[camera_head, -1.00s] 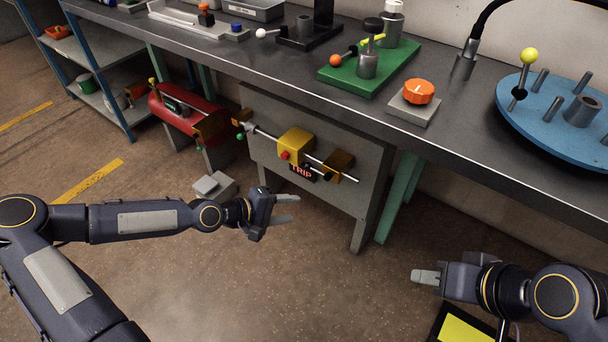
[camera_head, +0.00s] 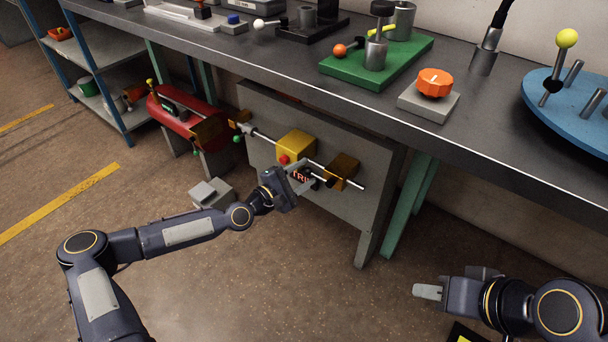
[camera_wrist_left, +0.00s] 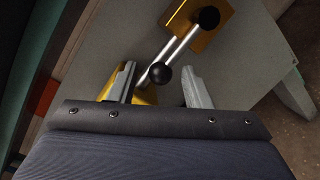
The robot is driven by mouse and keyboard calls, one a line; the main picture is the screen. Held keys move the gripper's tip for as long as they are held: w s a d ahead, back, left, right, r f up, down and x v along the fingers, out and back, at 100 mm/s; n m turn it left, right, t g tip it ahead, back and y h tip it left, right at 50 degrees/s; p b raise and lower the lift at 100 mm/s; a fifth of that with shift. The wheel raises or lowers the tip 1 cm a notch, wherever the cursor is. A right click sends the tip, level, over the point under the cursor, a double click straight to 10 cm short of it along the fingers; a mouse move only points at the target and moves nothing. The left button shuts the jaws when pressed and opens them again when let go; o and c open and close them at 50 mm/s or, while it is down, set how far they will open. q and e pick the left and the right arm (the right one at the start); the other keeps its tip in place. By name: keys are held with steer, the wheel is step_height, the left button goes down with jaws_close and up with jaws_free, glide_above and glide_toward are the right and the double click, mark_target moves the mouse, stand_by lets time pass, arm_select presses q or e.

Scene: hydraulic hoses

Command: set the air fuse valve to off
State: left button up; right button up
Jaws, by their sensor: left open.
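The panel under the bench carries a yellow valve block (camera_head: 296,145) with a red button (camera_head: 283,159), a thin metal pipe (camera_head: 262,134) through it, and a lit display (camera_head: 300,175) reading TRIP, partly covered by my gripper. A second yellow block (camera_head: 343,171) sits further right on the pipe. My left gripper (camera_head: 303,178) is open in front of the panel. In the left wrist view, a black ball knob (camera_wrist_left: 161,75) shows between its open fingers; contact cannot be told. Another black knob (camera_wrist_left: 208,17) shows beyond. My right gripper (camera_head: 445,288) is far from the panel, its jaw gap unclear.
The workbench (camera_head: 300,75) overhangs the panel and holds an orange knob (camera_head: 434,83) on a grey block. A red tank (camera_head: 185,112) stands left of the panel. A grey box (camera_head: 211,194) lies on the floor. Floor in front is free.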

arm_select(q)
steer(key=shift+w+d, duration=0.15)
steer(key=shift+c, duration=0.2)
jaws_close()
steer(key=shift+f, duration=0.1)
